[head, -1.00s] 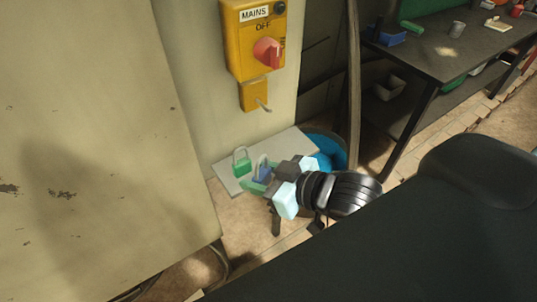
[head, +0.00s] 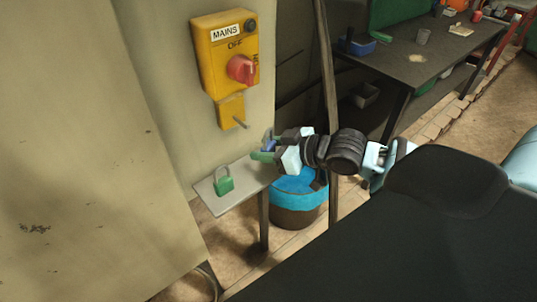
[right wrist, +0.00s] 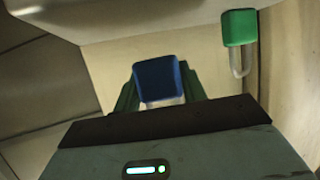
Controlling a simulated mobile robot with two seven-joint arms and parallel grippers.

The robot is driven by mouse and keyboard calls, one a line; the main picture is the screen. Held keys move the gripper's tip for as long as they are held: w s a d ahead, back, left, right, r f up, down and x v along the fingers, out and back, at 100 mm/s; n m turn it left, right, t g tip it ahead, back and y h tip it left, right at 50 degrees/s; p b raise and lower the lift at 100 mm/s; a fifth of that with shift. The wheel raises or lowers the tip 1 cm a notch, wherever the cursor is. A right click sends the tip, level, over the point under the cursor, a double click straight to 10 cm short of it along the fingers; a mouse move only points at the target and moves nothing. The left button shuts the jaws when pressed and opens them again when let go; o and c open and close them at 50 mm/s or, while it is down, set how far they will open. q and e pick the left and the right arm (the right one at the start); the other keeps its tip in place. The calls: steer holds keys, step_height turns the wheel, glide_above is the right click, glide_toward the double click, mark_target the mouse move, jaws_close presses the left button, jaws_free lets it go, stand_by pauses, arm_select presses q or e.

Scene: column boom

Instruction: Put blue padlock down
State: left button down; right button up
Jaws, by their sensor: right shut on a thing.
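My right gripper (head: 265,153) is shut on the blue padlock (head: 268,144), at the right end of the grey shelf (head: 228,200). In the right wrist view, the blue padlock's body (right wrist: 158,79) shows between the green fingers, with its pale shackle toward the gripper. I cannot tell the exact gap between the padlock and the shelf. A green padlock (head: 223,182) stands on the shelf to the left; it also shows in the right wrist view (right wrist: 239,28). My left gripper is not in view.
The yellow mains switch box (head: 212,60) with a red knob (head: 241,69) and a small hasp (head: 231,112) is above the shelf. A blue-rimmed bucket (head: 298,208) stands below right. A dark workbench (head: 425,70) is behind. The shelf around the green padlock is clear.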

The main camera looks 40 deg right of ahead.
steer(key=shift+w+d, duration=0.2)
steer(key=f, duration=0.3)
steer(key=shift+w+d, duration=0.25)
steer(key=shift+d, duration=0.1)
steer(key=shift+f, duration=0.25)
steer(key=shift+f, duration=0.15)
steer(key=o, duration=1.1)
steer(key=shift+c, duration=0.2)
